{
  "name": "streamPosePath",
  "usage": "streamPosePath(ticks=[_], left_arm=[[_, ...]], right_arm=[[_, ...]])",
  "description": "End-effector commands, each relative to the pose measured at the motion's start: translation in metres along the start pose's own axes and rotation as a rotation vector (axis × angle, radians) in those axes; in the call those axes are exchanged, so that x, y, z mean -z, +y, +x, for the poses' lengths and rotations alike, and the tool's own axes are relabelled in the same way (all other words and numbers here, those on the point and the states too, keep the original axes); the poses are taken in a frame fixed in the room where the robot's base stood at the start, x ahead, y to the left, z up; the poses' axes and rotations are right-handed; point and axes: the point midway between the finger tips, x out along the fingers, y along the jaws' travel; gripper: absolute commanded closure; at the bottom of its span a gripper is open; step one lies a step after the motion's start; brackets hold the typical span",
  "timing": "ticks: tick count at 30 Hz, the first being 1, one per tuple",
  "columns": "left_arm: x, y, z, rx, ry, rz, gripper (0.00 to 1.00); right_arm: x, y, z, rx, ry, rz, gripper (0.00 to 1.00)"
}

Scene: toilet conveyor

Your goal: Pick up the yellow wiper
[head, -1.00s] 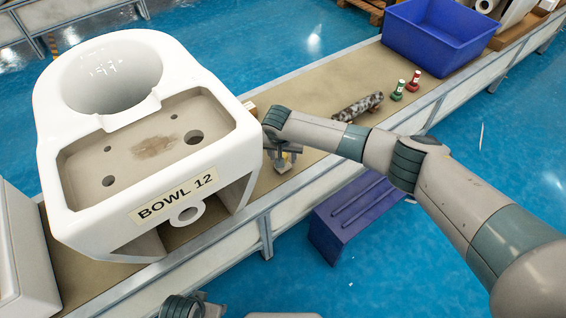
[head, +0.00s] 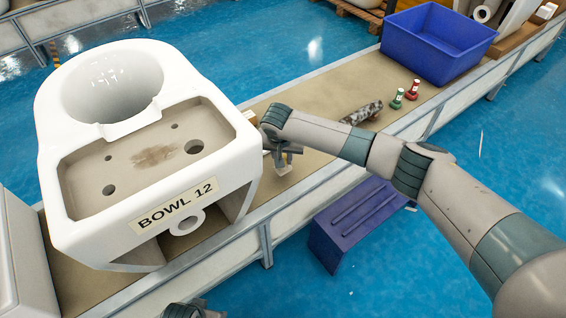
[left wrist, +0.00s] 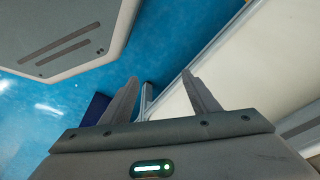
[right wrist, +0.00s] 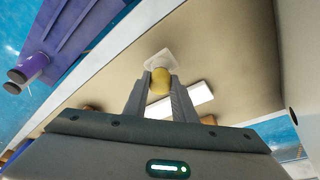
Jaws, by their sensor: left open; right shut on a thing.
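The yellow wiper shows in the right wrist view as a short yellow grip (right wrist: 160,82) with a pale, translucent plate beyond it. My right gripper (right wrist: 160,88) is shut on the yellow part, over the beige conveyor belt. In the head view my right gripper (head: 284,155) is beside the right side of the large white toilet bowl, and the wiper's pale plate (head: 284,168) shows just below it. Whether the plate touches the belt I cannot tell. My left gripper (left wrist: 160,95) is open and empty in the left wrist view.
The toilet bowl (head: 225,150), labelled BOWL 12, fills the left of the belt (head: 320,88). A blue step (head: 355,225) stands beside the conveyor.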

Motion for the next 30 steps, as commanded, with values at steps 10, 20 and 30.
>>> streamPosePath(ticks=[10, 20, 30], left_arm=[[-0.010, 0.001, 0.015, -0.003, -0.011, 0.001, 0.45], [-0.009, 0.000, 0.022, -0.002, -0.007, 0.001, 0.45], [-0.012, 0.000, 0.024, -0.002, -0.014, 0.000, 0.45]], right_arm=[[0.011, 0.063, -0.039, 0.001, 0.000, 0.002, 0.99], [0.019, 0.109, -0.066, 0.000, 0.000, 0.001, 0.99], [0.020, 0.117, -0.071, 0.001, 0.000, 0.001, 0.99]])
